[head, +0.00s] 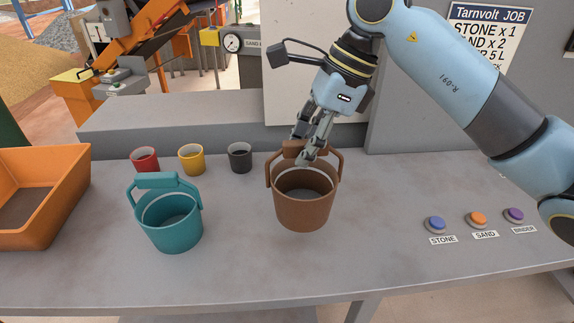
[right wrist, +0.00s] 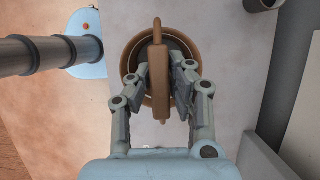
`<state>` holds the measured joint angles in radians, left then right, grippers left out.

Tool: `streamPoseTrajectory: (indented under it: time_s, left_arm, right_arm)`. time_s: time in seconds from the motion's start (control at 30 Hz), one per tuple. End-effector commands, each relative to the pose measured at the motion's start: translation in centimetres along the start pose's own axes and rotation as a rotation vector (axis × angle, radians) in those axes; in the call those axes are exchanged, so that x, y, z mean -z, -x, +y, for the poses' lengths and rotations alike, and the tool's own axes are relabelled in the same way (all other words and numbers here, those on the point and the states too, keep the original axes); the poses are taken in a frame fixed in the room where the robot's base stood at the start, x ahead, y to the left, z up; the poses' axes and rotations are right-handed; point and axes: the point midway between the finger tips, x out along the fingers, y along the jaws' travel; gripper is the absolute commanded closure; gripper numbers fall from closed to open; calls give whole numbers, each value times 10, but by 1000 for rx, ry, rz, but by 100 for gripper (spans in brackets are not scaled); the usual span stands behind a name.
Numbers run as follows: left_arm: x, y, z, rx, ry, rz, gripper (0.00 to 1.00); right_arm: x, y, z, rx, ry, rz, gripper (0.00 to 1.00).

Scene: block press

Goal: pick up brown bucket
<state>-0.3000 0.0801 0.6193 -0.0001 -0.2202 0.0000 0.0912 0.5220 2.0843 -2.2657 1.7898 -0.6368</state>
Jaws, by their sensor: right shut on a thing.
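The brown bucket (head: 303,205) is upright at the middle of the grey table in the head view, with its handle (head: 292,150) raised. My right gripper (head: 303,155) is shut on the handle from above. In the right wrist view the brown bucket (right wrist: 132,55) lies under the fingers, and the handle (right wrist: 157,75) runs between the two fingertips of my right gripper (right wrist: 158,82). I cannot tell whether the bucket's base touches the table. My left gripper is not in view.
A teal bucket (head: 170,230) stands to the left. Red (head: 145,161), yellow (head: 191,160) and black (head: 239,158) cups stand behind. An orange bin (head: 62,205) is at far left. Blue (head: 436,223), orange (head: 476,217) and purple (head: 514,214) buttons sit at right.

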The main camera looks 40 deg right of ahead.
Motion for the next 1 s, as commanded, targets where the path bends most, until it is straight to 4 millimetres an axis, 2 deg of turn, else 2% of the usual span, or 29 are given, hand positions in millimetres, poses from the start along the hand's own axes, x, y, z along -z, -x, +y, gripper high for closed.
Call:
streamPoseTrajectory:
  time_s: [0.03,0.2,0.4,0.5,0.87,1.0]
  left_arm:
    - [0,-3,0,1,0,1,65]
    - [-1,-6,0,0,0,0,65]
    - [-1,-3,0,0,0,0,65]
    - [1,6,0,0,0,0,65]
    - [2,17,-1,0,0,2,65]
    - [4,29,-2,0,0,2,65]
  right_arm:
    - [10,9,2,7,4,10,100]
    - [27,37,16,2,5,10,100]
    - [41,59,27,-2,4,8,100]
    - [47,68,28,3,-2,10,100]
    - [51,80,34,0,-1,0,100]
    - [47,92,34,0,0,-2,100]
